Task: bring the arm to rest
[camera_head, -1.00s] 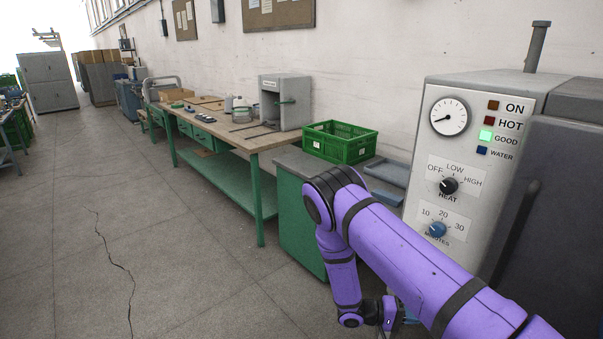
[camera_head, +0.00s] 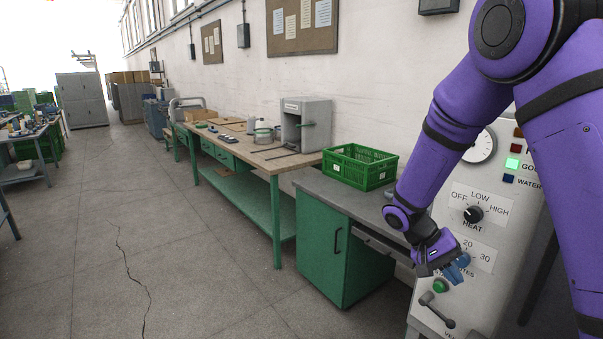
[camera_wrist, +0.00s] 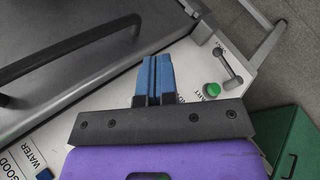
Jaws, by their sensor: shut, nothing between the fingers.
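My purple arm reaches in from the right in the head view and bends down toward the machine's front panel. My gripper (camera_head: 457,268) is shut and empty. It hangs in front of the lower panel, over the area of the minutes knob, which it covers in the head view. In the wrist view the blue fingers (camera_wrist: 153,80) are pressed together above the white panel, near the green button (camera_wrist: 212,90) and the lever (camera_wrist: 229,68). I cannot tell whether the fingers touch the panel.
The machine (camera_head: 490,235) has a lit green lamp and a heat knob (camera_head: 473,214). A green crate (camera_head: 359,167) sits on the counter above a green cabinet (camera_head: 335,245). A workbench (camera_head: 276,215) stands beyond. The floor at the left is open, with a crack.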

